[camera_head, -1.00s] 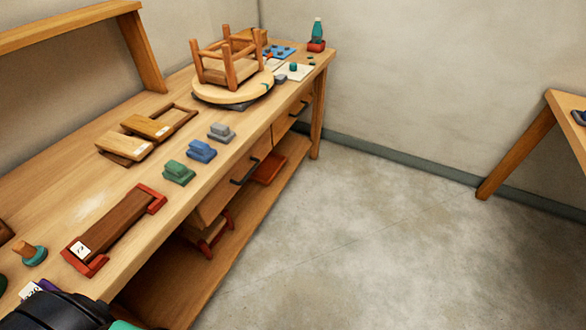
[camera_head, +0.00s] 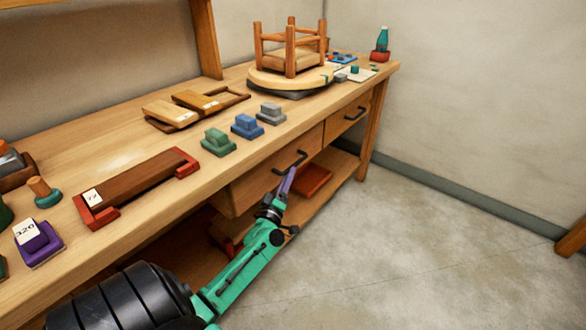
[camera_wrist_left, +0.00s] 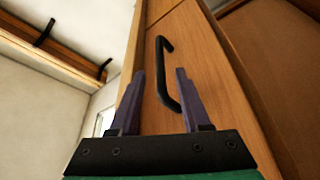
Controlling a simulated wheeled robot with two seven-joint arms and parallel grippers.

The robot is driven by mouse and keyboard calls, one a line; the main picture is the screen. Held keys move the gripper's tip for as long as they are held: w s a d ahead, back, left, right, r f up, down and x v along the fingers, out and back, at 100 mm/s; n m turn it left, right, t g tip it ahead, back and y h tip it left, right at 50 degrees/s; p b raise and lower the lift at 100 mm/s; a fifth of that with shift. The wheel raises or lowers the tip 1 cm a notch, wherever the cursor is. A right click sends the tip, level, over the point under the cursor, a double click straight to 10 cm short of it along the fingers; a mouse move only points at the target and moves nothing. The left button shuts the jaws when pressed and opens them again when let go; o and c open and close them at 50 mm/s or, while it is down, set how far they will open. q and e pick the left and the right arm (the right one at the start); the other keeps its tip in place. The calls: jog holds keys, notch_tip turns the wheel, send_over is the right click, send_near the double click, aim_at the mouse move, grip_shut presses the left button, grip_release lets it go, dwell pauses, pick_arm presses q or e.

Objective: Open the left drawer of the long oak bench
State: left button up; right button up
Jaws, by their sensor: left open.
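The long oak bench (camera_head: 130,150) runs along the wall, with two drawers under its top. The left drawer (camera_head: 250,186) looks shut and has a black bar handle (camera_head: 290,161). My left gripper (camera_head: 289,176) is at this handle, its purple fingers pointing up at it. In the left wrist view, the open fingers (camera_wrist_left: 158,78) stand on either side of the handle (camera_wrist_left: 170,88) against the wooden drawer front (camera_wrist_left: 195,60). The handle's top end reaches past the fingertips. I cannot tell whether the fingers touch it. My right gripper is not in view.
The right drawer (camera_head: 345,118) has its own black handle and is shut. A red tray (camera_head: 312,180) lies on the lower shelf below. Sanding blocks, a red-ended clamp (camera_head: 140,185) and an upturned stool (camera_head: 290,55) stand on the top. The floor in front is clear.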

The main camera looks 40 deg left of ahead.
pick_arm(q)
jog(key=x, duration=0.5)
jog(key=shift+f, duration=0.1)
jog(key=shift+s, duration=0.1)
grip_shut()
jog(key=shift+d, duration=0.1)
dwell(1.0)
